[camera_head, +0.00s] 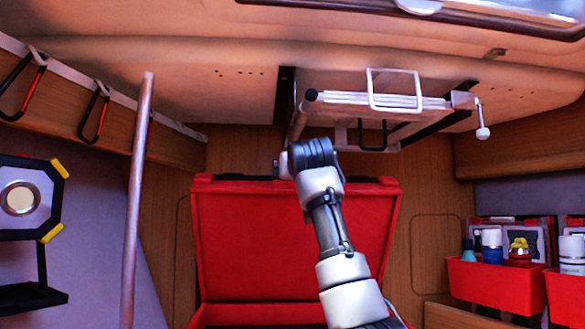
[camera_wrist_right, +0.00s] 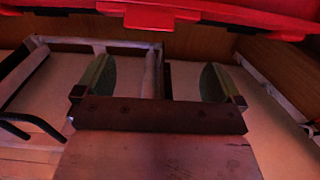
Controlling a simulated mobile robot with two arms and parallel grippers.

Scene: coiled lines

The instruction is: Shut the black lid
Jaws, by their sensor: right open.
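A red case stands ahead of my arm in the head view, with its red lid (camera_head: 245,245) raised upright, inner face toward me. No black lid is seen; only small dark pieces show along the red lid's upper edge. My right arm reaches up in front of the lid, and its wrist hides part of the top edge. The right gripper's fingers are mostly hidden there. In the right wrist view, my right gripper (camera_wrist_right: 155,85) is open with nothing between its two fingers. The lid's red edge (camera_wrist_right: 150,12) crosses the top of that view, apart from the fingers. My left gripper is not in view.
A white folding rack (camera_head: 395,100) hangs on the wall above the lid. A pale pole (camera_head: 137,200) stands at left, near a work lamp (camera_head: 22,198). Red bins (camera_head: 495,283) with bottles sit at right. The wooden panel (camera_head: 437,255) right of the lid is clear.

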